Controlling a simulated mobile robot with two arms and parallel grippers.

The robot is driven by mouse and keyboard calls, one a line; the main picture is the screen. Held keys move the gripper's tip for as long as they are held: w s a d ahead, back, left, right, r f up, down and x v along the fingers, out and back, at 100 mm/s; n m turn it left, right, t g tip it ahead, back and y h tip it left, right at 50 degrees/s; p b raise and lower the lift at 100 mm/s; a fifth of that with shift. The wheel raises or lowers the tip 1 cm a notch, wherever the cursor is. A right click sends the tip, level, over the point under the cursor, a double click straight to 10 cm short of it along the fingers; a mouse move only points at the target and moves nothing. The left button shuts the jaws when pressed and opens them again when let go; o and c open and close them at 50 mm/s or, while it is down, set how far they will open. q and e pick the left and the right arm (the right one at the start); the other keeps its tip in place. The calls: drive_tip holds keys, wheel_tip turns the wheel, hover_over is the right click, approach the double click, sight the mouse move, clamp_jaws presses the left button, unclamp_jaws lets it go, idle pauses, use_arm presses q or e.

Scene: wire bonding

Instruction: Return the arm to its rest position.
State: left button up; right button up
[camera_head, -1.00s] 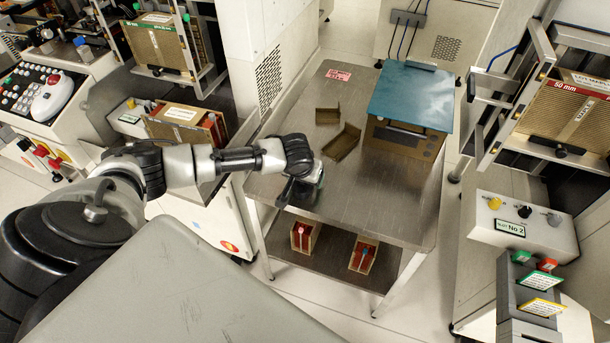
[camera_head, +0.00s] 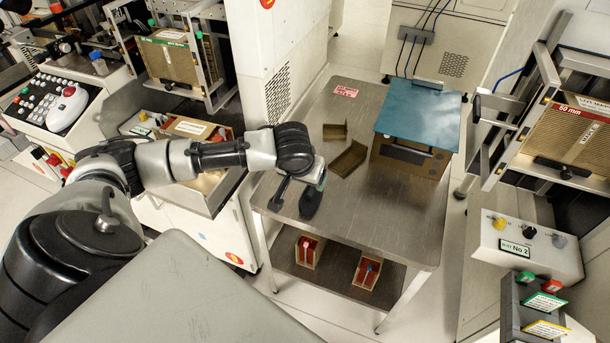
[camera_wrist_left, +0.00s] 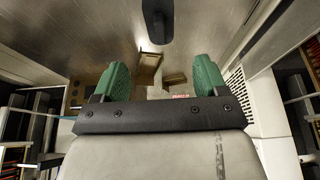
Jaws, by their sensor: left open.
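My left arm (camera_head: 215,158) reaches in from the left, over the metal table (camera_head: 375,215). My left gripper (camera_head: 303,186) is above the table's near left part. In the left wrist view its two green fingers stand wide apart, with nothing between them (camera_wrist_left: 162,72). A dark oblong object (camera_head: 312,204) is on the table just below the gripper. It also shows in the left wrist view (camera_wrist_left: 157,20), beyond the fingertips and apart from them. Its upper part is partly hidden by the gripper in the head view. My right gripper is not in view.
A brown box with a teal top (camera_head: 420,108) stands at the table's back right. Two brown angled pieces (camera_head: 348,158) lie near it. Small boxes (camera_head: 308,252) sit on the lower shelf. Machines flank the table, including a control box (camera_head: 525,250) at right. The table's front right is clear.

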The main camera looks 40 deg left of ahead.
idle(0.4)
use_arm(q)
drive_tip(key=s+d+f+m+h, duration=0.2)
drive_tip(key=s+d+m, duration=0.1)
drive_tip(key=s+d, duration=0.3)
drive_tip(key=s+d+f+m+h, duration=0.1)
drive_tip(key=s+d+f+m, duration=0.1)
drive_tip(key=s+d, duration=0.5)
drive_tip(key=s+a+y, duration=0.2)
drive_tip(key=s, duration=0.8)
wheel_tip(320, 180, down, 25)
drive_tip(key=g+p, duration=0.1)
drive_tip(key=g, duration=0.1)
drive_tip(key=s+a+f+g+p, duration=0.1)
drive_tip(key=s+a+f, duration=0.2)
drive_tip(key=s+f, duration=1.2)
drive_tip(key=shift+s+f, duration=0.4)
drive_tip(key=shift+s, duration=0.55)
drive_tip(key=shift+s+a, duration=0.1)
drive_tip(key=shift+s, duration=0.05)
drive_tip(key=shift+c, duration=0.3)
